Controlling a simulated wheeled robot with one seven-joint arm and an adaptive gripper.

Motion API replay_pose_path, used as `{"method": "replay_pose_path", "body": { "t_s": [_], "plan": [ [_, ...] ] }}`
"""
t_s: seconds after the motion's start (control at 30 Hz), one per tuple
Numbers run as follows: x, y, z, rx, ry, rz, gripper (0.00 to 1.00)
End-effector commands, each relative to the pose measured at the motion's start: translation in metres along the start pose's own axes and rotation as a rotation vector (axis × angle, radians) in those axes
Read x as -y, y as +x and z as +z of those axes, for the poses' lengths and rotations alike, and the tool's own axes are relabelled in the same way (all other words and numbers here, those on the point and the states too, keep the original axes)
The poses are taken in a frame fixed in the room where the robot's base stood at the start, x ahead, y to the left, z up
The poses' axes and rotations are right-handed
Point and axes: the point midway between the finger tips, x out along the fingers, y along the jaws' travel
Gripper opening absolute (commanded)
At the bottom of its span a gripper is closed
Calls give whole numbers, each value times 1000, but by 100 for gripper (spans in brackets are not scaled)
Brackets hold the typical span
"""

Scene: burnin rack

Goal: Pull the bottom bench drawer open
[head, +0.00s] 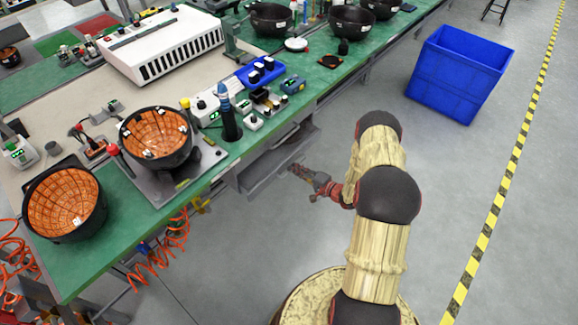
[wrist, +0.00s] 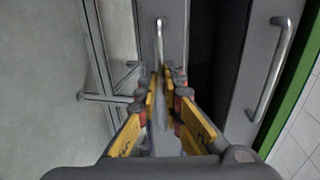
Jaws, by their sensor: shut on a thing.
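The bench drawers show under the green bench top; the wrist view is turned, with the bench top at its right. The bottom bench drawer (wrist: 174,22) stands partly out, with a dark gap between its front and the drawer above. Its tray also shows in the head view (head: 268,172), jutting out from under the bench. My gripper (wrist: 166,72) is shut on the bar handle (wrist: 159,38) of this drawer. Its fingers hide part of the handle. In the head view my gripper (head: 300,172) is at the drawer's front, small and partly unclear.
The upper drawer (wrist: 241,105) looks closed, with its own bar handle (wrist: 271,72). A metal frame bar (wrist: 105,98) runs beside the drawer. A blue bin (head: 455,75) stands on the floor at the back right.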

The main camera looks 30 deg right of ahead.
Motion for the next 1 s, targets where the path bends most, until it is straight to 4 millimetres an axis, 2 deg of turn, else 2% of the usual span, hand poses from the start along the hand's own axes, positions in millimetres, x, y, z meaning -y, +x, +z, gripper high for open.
{"method": "replay_pose_path", "body": {
  "t_s": [0.03,0.3,0.6,0.8,1.0],
  "plan": [
    [-4,-14,-1,-6,4,3,0],
    [-19,-86,-1,-7,6,3,0],
    [-33,-154,0,-5,4,2,0],
    [-39,-181,0,-3,3,2,0],
    [-42,-194,1,-1,3,2,0]
  ]
}}
